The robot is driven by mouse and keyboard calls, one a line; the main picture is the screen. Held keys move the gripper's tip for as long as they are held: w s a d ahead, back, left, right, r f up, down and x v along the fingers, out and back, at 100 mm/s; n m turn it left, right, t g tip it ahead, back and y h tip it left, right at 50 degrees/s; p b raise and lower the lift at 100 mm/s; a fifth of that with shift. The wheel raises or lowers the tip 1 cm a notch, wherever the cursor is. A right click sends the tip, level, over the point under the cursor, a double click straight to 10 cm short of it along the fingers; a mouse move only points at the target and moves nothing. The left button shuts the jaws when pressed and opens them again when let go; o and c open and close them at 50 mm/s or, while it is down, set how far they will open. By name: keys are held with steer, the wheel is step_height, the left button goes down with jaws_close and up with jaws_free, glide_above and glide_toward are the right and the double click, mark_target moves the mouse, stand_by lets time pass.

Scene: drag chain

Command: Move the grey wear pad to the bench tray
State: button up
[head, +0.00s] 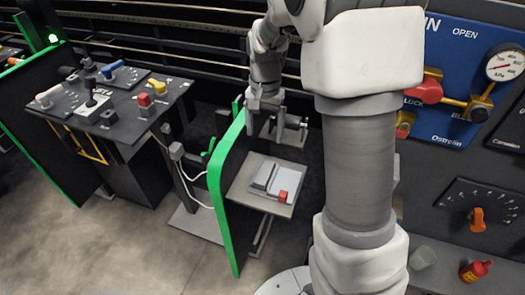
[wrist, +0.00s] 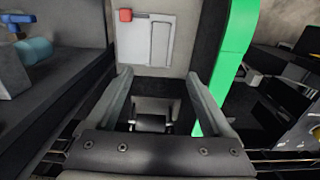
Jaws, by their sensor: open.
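A light grey tray-like plate (head: 279,180) lies on a small square stand top, and it also shows in the wrist view (wrist: 131,45). A flat grey piece (wrist: 160,42), possibly the wear pad, lies at its right side in the wrist view. In the head view a grey piece (head: 264,176) lies at its left side. A red block (head: 283,196) sits at one corner, also in the wrist view (wrist: 125,15). My gripper (head: 282,128) is above and behind the stand, open and empty, its two fingers apart in the wrist view (wrist: 158,76).
A green panel edge (head: 226,190) stands upright close beside the stand, also in the wrist view (wrist: 228,65). A control bench (head: 120,110) with levers and buttons is at the left. A blue valve panel (head: 455,75) is at the right. Open floor (head: 120,250) lies front left.

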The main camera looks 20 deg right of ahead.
mark_target(264, 172)
step_height(264, 172, down, 15)
steer(key=shift+f, duration=0.2)
steer(key=shift+c, duration=0.3)
jaws_close()
stand_by(0.7)
